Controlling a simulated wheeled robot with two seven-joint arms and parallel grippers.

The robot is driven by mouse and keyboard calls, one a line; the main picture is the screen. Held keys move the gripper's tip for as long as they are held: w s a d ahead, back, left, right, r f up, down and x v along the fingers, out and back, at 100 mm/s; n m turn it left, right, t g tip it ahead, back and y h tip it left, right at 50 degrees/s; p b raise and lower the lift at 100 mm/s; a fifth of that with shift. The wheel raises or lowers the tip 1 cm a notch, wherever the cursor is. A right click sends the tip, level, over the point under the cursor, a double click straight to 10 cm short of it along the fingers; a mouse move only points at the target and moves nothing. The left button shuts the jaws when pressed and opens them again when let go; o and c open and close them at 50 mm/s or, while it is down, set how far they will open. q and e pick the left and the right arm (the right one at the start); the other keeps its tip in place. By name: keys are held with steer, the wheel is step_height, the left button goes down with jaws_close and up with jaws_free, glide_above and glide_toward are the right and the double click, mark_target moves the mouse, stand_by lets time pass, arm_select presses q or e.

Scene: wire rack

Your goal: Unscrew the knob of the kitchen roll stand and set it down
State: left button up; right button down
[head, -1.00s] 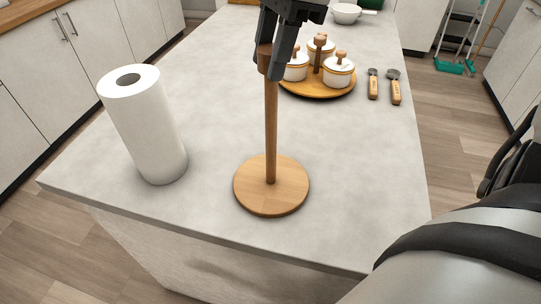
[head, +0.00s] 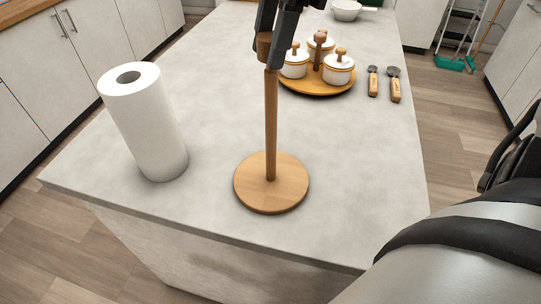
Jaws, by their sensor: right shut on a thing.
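The kitchen roll stand stands upright near the front of the counter in the head view, with a round wooden base (head: 271,196) and a thin wooden post (head: 271,125). Its darker wooden knob (head: 264,46) is at the top of the post, between the fingers of my right gripper (head: 274,42). The gripper is shut on the knob. The knob sits slightly left of the post's top, and the narrow tip of the post shows just under it. My left gripper is not in view.
A white paper roll (head: 148,130) stands on the counter (head: 215,100) to the left. Behind the stand is a round wooden tray (head: 318,92) with several white lidded pots. Two wooden-handled utensils (head: 394,85) lie right of it. The counter right of the base is clear.

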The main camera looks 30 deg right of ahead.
mark_target(262, 37)
steer(key=shift+r, duration=0.65)
stand_by(0.4)
steer(key=shift+r, duration=1.9)
